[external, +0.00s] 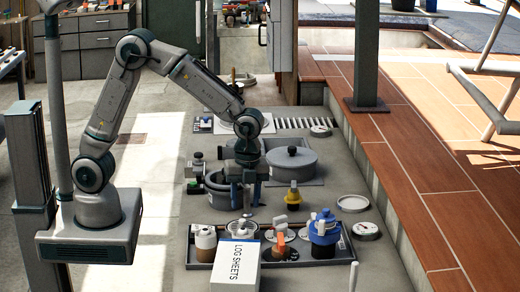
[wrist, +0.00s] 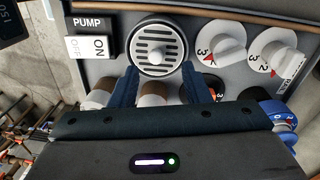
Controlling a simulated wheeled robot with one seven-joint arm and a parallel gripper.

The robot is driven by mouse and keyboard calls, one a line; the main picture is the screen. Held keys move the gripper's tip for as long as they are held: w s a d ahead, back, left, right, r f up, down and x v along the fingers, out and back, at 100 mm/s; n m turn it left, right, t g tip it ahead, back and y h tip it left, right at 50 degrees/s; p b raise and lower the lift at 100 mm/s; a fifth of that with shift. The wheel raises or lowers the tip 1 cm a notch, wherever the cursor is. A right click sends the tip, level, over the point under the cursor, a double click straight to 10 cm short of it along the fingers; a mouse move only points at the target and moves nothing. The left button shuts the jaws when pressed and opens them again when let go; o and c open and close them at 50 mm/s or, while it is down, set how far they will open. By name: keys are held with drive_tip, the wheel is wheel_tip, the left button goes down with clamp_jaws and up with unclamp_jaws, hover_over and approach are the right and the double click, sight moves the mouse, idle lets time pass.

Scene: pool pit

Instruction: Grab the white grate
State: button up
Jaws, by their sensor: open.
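The white grate (wrist: 146,42) is a round slotted disc in a dark ring, with a pale knob at its centre. It is at the upper middle of the wrist view. My gripper (wrist: 161,70) is open and empty. Its two dark blue fingers are apart, pointing at the grate's near edge, and I cannot tell how far above it they are. In the external view my gripper (external: 247,202) points down over the back of the dark tray (external: 194,264).
A PUMP switch (wrist: 90,46) is left of the grate. White knobs (wrist: 221,45) with red pointers are to its right. In the tray stand a brown-and-white jar (external: 203,241) and a blue valve (external: 324,230). A LOG SHEETS box (external: 233,264) blocks the tray's front.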

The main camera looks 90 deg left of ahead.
sight(242, 220)
drive_tip(key=shift+s+d+f+p, duration=0.1)
drive_tip(key=shift+s+f+p, duration=0.1)
drive_tip(key=shift+f, duration=0.7)
drive_tip(key=shift+s+d+f+p, duration=0.1)
drive_tip(key=shift+f+p, duration=0.15)
drive_tip(key=shift+f, duration=0.65)
drive_tip(key=shift+s+f+p, duration=0.1)
drive_tip(key=shift+f+p, duration=0.1)
drive_tip(key=shift+f, duration=0.7)
clamp_jaws()
